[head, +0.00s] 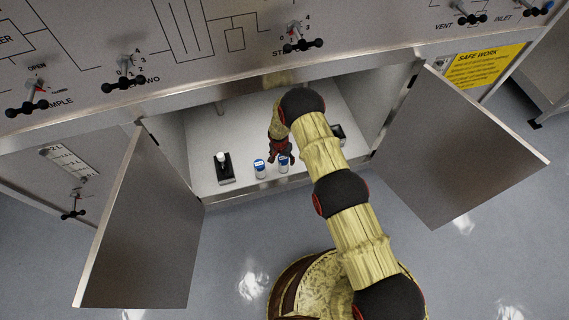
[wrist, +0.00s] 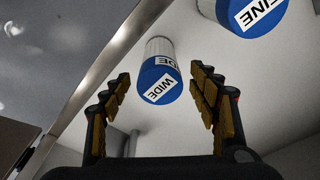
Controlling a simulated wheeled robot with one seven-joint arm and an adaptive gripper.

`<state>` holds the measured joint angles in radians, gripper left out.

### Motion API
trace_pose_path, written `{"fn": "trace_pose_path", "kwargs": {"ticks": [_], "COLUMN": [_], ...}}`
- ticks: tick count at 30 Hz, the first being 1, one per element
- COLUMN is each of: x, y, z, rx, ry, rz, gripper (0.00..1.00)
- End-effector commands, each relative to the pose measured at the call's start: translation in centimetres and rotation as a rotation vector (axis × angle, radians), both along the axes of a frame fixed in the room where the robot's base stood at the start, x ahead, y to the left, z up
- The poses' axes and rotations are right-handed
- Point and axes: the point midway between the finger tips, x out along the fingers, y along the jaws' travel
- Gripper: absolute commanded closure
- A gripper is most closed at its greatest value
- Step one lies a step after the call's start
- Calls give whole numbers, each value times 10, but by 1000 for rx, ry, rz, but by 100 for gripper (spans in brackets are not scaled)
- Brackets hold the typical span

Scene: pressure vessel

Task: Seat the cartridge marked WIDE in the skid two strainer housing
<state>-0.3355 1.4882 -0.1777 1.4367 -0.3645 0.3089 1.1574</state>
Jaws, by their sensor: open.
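The cartridge marked WIDE, white with a blue labelled end, shows in the wrist view (wrist: 158,78) between my spread fingers, with a gap on each side. In the head view it appears to be the right one of two cartridges (head: 284,165) on the cabinet floor, partly covered by my gripper (head: 282,153). My gripper is open and empty; its fingers also show in the wrist view (wrist: 160,76). A cartridge marked FINE (wrist: 252,14) stands beside it, cut by the frame's top edge; in the head view it appears as the left one (head: 260,169). I cannot identify the skid two strainer housing for certain.
A black block with a white upright piece (head: 224,169) stands left of the cartridges. Another dark object (head: 338,132) is partly hidden behind my arm. Open doors flank the cabinet, left (head: 145,230) and right (head: 455,145). Valve handles line the panel above.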

Motion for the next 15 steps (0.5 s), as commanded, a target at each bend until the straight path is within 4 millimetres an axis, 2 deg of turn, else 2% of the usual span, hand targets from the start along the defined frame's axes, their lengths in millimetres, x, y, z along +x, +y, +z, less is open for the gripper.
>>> {"fn": "trace_pose_path", "kwargs": {"ticks": [2,15], "x": [0,0], "y": [0,0], "z": [0,0], "rx": [0,-1], "ry": [0,0], "rz": [0,0], "gripper": [39,64]}}
